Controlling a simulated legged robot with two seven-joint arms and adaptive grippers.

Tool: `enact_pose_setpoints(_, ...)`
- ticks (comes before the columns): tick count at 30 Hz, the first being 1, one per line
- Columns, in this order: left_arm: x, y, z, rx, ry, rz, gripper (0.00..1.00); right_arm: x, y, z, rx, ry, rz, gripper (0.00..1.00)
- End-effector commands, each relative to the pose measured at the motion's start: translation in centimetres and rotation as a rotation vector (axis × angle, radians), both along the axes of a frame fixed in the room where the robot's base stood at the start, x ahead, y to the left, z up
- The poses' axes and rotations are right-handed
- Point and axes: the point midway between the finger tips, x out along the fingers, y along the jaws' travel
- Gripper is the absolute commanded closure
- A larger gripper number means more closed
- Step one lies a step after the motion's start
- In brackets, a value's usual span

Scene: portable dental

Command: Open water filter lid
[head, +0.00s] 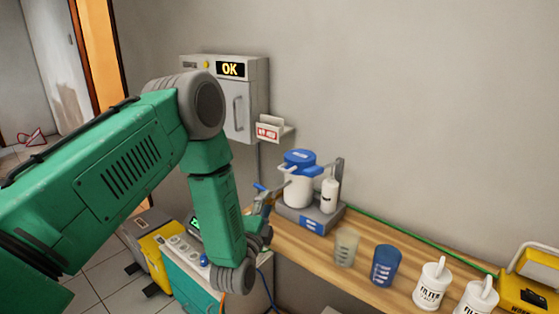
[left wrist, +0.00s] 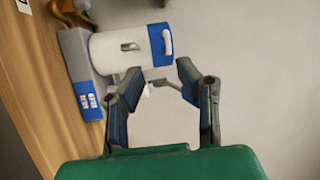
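The water filter is a white cylinder (head: 297,188) with a blue lid (head: 299,156) sitting on top. It stands upright on a grey base at the wall end of the wooden counter. In the left wrist view the filter body (left wrist: 112,55) appears sideways, with the blue lid (left wrist: 158,42) and its light handle at the right end. My left gripper (head: 272,191) is just left of the filter, partly hidden by my arm in the head view. The left wrist view shows its fingers (left wrist: 161,74) spread apart, with no object gripped. My right gripper is not in view.
A small white bottle (head: 329,194) stands right beside the filter. A clear cup (head: 346,247), a blue cup (head: 386,265) and white filter bottles (head: 433,285) line the wooden counter (head: 310,252). A wall cabinet (head: 252,98) with an OK display hangs behind my arm.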

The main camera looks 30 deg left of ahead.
Motion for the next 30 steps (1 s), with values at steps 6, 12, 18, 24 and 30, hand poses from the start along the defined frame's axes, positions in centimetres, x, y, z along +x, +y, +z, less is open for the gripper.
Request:
enact_pose_setpoints(6,2.2,0.3,1.3,0.029,-0.017,0.011,0.70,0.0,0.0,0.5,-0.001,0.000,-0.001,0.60)
enact_pose_setpoints(12,6.1,2.2,1.9,0.025,-0.017,0.011,0.70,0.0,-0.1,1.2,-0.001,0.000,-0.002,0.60)
enact_pose_setpoints(18,9.8,3.9,2.3,0.020,-0.016,0.011,0.70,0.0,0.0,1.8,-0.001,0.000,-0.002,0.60)
enact_pose_setpoints(24,12.2,4.3,2.8,0.023,-0.013,0.009,0.70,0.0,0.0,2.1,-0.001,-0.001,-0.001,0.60)
enact_pose_setpoints(30,12.9,4.0,3.2,0.029,-0.012,0.007,0.70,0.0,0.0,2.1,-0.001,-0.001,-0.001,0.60)
